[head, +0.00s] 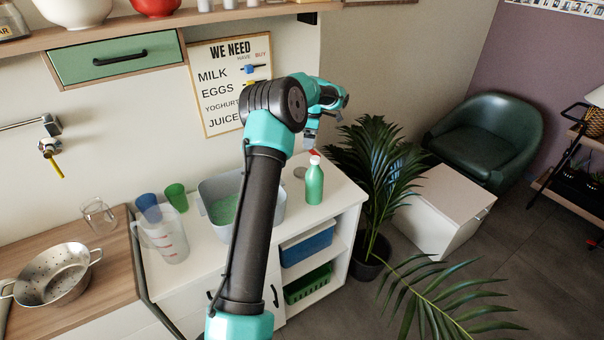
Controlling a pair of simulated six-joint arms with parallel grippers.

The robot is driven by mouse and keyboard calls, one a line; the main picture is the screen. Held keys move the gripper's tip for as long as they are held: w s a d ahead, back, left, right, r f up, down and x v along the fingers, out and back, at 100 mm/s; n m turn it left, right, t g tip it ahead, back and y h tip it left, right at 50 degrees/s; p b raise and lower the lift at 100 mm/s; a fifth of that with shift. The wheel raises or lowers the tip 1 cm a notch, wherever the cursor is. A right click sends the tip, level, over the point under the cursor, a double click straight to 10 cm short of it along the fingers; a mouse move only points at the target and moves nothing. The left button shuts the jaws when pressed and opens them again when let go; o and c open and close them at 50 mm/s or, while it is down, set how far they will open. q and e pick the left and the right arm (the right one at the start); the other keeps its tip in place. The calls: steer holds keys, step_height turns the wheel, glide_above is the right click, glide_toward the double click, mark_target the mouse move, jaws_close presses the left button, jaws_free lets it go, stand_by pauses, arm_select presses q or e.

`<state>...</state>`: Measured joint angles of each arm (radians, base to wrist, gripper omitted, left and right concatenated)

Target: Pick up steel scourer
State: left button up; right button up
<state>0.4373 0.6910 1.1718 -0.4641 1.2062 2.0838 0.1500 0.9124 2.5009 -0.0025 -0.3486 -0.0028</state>
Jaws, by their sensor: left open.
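A small grey round item that looks like the steel scourer (300,172) lies on the white counter, just left of the green bottle. My left gripper (311,143) points down above the counter, a little above and behind the bottle top in the picture. It is open, and I see nothing held in it. The gripper is small in view and its fingers are partly hard to make out. It is apart from the scourer. My right gripper is not in view.
The green bottle (314,184) stands close to the scourer. A grey basin (218,190) with green contents is partly behind my arm. A clear jug (163,238), blue cup (147,202) and green cup (177,197) stand left. A plant (375,170) is right of the counter.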

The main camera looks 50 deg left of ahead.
arm_select(q)
glide_toward(301, 170)
step_height(301, 170, down, 5)
stand_by(0.4)
steer(key=shift+s+a+f, duration=0.1)
steer(key=shift+a+f, duration=0.1)
steer(key=shift+f, duration=0.65)
steer(key=shift+s+a+f, duration=0.1)
steer(key=shift+a+f, duration=0.05)
steer(key=shift+f, duration=0.7)
steer(key=shift+s+a+f, duration=0.1)
steer(key=shift+a+f, duration=0.1)
steer(key=shift+f, duration=0.65)
steer(key=c, duration=1)
steer(key=shift+r, duration=0.15)
